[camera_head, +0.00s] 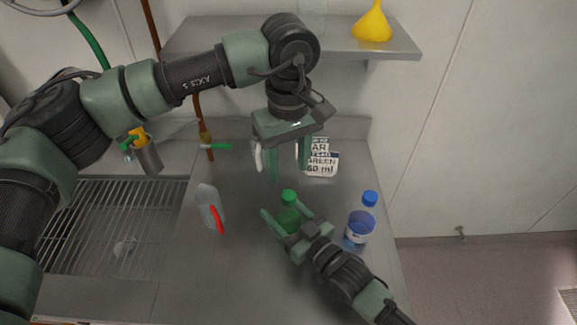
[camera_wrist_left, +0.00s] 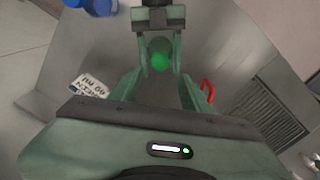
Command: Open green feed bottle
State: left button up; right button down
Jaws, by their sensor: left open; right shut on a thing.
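The green feed bottle (camera_head: 288,213) with its green cap (camera_head: 288,196) stands upright on the steel counter (camera_head: 250,270). My right gripper (camera_head: 284,222) is shut around the bottle's body, below the cap. My left gripper (camera_head: 281,160) is open and empty, pointing down above and a little behind the bottle. In the left wrist view the green cap (camera_wrist_left: 160,55) shows from above, beyond and between my left fingers (camera_wrist_left: 161,90), apart from them. The lower body of the bottle is hidden by my right gripper.
A blue-capped bottle (camera_head: 360,220) stands close to the right of my right gripper. A clear container with a red handle (camera_head: 211,208) stands to the left. A label card (camera_head: 321,163) is at the back. A shelf (camera_head: 200,38) holds a yellow funnel (camera_head: 372,24). A sink grate (camera_head: 100,225) is at left.

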aim_at(288, 194)
pick_arm(q)
jog(key=m, duration=0.6)
jog(key=shift+m, duration=0.3)
jog(key=m, duration=0.3)
jog(key=shift+m, duration=0.3)
jog(key=m, duration=0.4)
jog(key=shift+f, duration=4)
